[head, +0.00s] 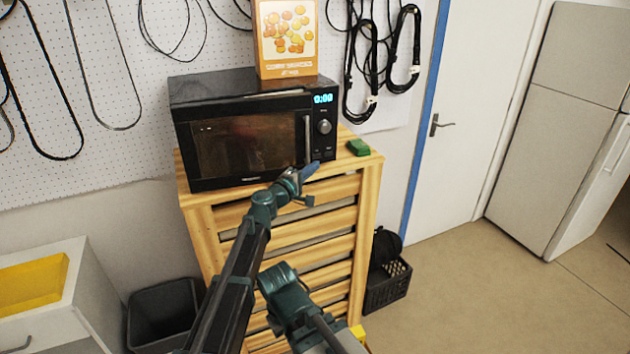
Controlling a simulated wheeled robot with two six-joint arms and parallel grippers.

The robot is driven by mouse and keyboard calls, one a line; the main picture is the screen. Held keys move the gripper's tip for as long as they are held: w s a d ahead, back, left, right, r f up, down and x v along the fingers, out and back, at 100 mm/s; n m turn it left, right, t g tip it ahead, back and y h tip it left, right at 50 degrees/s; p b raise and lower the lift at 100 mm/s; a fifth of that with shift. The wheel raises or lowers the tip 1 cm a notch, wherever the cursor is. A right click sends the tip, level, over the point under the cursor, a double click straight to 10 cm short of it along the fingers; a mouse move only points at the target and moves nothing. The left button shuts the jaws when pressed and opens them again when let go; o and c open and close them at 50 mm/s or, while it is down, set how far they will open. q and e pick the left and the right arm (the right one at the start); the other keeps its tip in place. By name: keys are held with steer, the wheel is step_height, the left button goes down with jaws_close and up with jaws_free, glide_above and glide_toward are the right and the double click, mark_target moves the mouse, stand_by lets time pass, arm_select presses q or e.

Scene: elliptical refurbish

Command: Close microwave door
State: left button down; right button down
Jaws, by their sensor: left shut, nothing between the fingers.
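The black microwave (240,88) stands on top of a slatted wooden cabinet. Its door (243,146), with a dark window and a vertical handle (307,138) on the right side, looks flush with the front or very nearly so. A small gap cannot be ruled out from this angle. My left gripper (311,170) is shut and empty, just in front of the lower right part of the microwave front, below the handle. Whether it touches the door cannot be told. Part of my right arm shows at the bottom middle, but its fingers do not show.
A corn snacks box (286,40) stands on the microwave. A small green object (358,147) lies on the wooden cabinet (369,190) to the right. A black crate (388,286) and a dark bin (163,315) flank the cabinet. The floor to the right is free.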

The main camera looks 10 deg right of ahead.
mark_target(311, 161)
arm_select(q)
steer(key=shift+w+d, duration=0.15)
steer(key=shift+w, duration=0.95)
steer(key=shift+w+d, duration=0.1)
steer(key=shift+w, duration=0.95)
steer(key=shift+s, duration=0.15)
